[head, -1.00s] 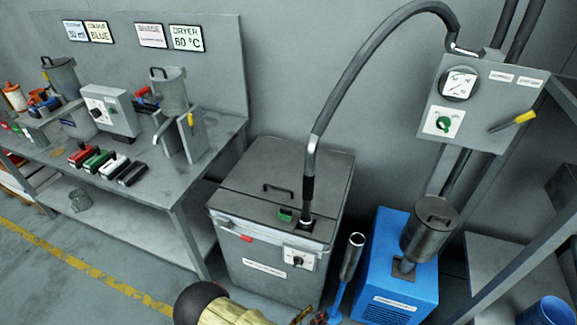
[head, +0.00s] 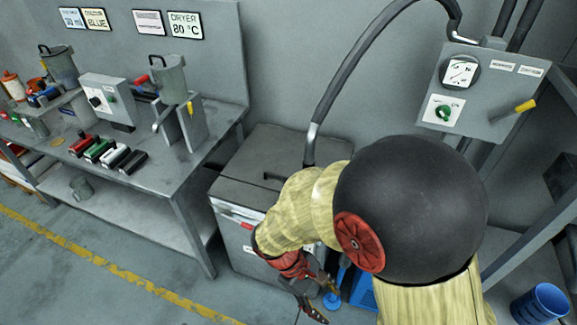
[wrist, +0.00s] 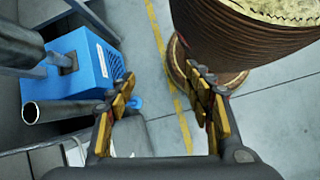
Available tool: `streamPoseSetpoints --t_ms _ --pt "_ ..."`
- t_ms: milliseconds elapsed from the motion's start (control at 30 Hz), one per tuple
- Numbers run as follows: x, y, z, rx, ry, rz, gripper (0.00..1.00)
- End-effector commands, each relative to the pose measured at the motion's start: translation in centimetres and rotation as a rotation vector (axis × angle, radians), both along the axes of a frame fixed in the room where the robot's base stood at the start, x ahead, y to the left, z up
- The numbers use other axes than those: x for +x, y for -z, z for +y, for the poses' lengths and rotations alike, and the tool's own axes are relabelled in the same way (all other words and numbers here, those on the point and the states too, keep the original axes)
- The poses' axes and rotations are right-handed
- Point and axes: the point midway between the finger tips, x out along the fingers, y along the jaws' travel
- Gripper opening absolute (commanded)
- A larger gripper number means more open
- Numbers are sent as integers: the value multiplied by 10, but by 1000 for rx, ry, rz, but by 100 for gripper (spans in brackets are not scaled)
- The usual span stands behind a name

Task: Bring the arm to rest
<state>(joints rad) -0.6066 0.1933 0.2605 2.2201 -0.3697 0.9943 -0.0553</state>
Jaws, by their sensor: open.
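My gripper (head: 318,292) hangs low in front of the grey chest machine (head: 228,193) in the head view, with my arm bent above it.
A grey workbench (head: 190,150) with colored blocks and metal cans stands at the left. A control panel (head: 490,95) with a yellow-handled lever is at the upper right. A blue bucket (head: 540,304) stands at the lower right. Floor with a yellow line (head: 120,272) is clear at lower left.

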Motion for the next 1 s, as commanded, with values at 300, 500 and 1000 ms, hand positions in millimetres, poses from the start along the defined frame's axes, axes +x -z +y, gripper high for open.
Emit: streamPoseSetpoints --t_ms 300,500,1000 --pt "1 -88 -2 292 388 -262 52" --pt "1 -144 -15 451 567 -431 52" --pt "-11 -268 -83 636 791 -874 52"
